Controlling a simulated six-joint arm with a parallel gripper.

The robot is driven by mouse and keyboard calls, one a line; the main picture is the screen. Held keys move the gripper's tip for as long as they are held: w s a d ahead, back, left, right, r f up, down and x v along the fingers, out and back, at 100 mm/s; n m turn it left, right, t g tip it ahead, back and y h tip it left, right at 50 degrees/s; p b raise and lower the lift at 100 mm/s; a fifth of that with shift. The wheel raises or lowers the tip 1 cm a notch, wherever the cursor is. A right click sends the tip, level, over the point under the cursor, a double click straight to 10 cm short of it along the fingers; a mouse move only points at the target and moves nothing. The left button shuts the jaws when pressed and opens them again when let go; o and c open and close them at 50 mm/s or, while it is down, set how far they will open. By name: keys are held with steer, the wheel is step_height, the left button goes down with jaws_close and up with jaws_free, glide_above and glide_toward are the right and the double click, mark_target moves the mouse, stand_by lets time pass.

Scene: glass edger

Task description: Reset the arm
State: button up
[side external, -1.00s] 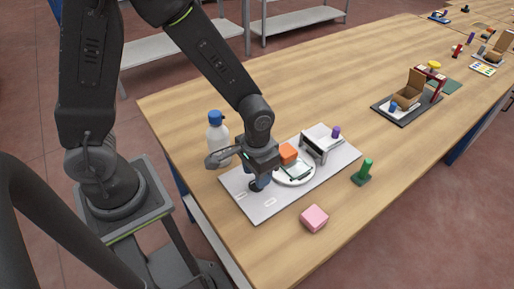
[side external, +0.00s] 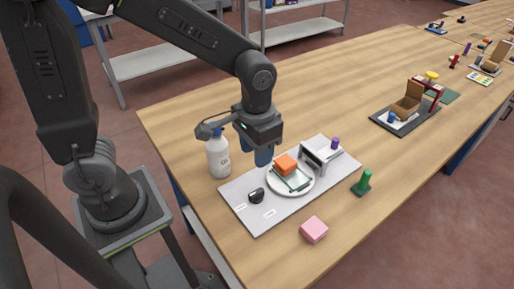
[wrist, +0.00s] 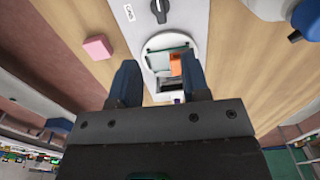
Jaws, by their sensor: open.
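My gripper (side external: 264,156) is raised above the grey base plate (side external: 250,218) and holds nothing; in the wrist view (wrist: 158,82) its two blue fingers stand apart. On the plate, a white round dish (side external: 298,191) carries a pane of glass (side external: 301,184) with an orange block (side external: 286,165) resting on it. A black knob (side external: 256,195) sits on the plate near its front left, beside white labels. The knob also shows at the top of the wrist view (wrist: 159,10). A grey and white bracket-like housing (side external: 321,155) stands behind the dish, with a purple peg (side external: 334,143) by it.
A white bottle with a blue cap (side external: 218,158) stands left of the plate, close to my gripper. A pink block (side external: 314,229) and a green peg on a base (side external: 362,183) lie on the wooden table to the right. A black tray with a brown box (side external: 406,105) is farther back.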

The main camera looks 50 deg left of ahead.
steer(key=s+a+r+t, duration=0.5)
steer(key=s+a+r, duration=0.2)
steer(key=r, duration=0.3)
steer(key=shift+s+r+t, duration=0.25)
steer(key=shift+s+t, duration=0.05)
steer(key=shift+s, duration=0.55)
